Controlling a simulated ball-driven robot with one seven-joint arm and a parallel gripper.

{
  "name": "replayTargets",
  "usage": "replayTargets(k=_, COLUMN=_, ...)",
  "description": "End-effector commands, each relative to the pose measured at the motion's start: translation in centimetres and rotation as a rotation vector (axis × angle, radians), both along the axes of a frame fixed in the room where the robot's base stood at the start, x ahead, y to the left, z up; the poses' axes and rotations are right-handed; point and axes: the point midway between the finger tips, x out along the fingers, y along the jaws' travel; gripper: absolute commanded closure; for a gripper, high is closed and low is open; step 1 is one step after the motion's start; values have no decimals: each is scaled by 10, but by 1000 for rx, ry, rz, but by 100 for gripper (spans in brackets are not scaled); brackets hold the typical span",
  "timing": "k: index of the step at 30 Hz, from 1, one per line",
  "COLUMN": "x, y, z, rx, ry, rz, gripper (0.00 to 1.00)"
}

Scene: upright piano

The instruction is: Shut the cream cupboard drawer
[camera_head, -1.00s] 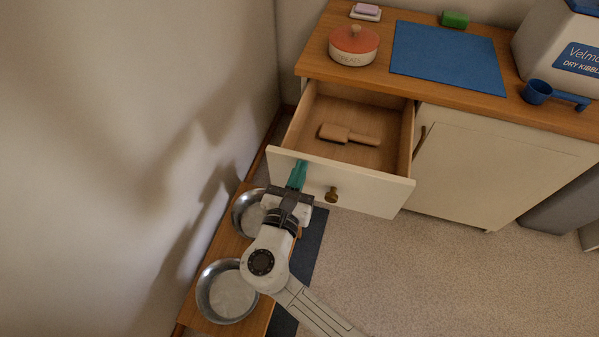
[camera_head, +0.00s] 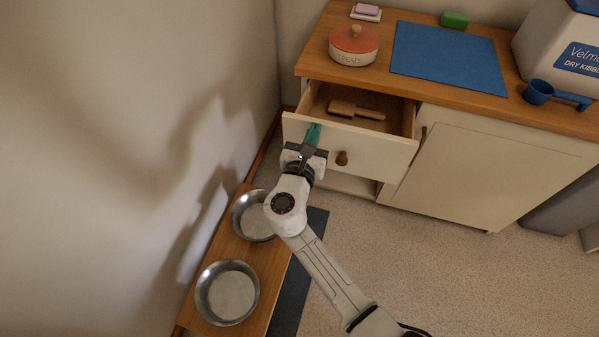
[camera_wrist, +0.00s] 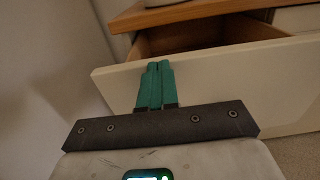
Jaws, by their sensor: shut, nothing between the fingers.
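On the cupboard top are a treats pot (camera_head: 353,50), a blue mat (camera_head: 447,57), a blue scoop (camera_head: 540,92) and a kibble bin (camera_head: 562,45). Two metal bowls (camera_head: 228,292) sit on a low wooden stand at the left by the wall.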

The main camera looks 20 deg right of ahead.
Motion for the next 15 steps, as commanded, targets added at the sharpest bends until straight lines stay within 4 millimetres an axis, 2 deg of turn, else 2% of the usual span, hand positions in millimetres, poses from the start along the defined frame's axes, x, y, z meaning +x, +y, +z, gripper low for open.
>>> replayTargets(k=1, x=12, y=-11, z=-2, rx=1, ry=-3, rz=-7, gripper=100)
replayTargets(k=6, x=45, y=-34, z=-3, rx=1, ry=-2, rz=-5, gripper=100)
replayTargets(k=15, x=84, y=-62, z=-2, rx=1, ry=-1, rz=-2, gripper=100)
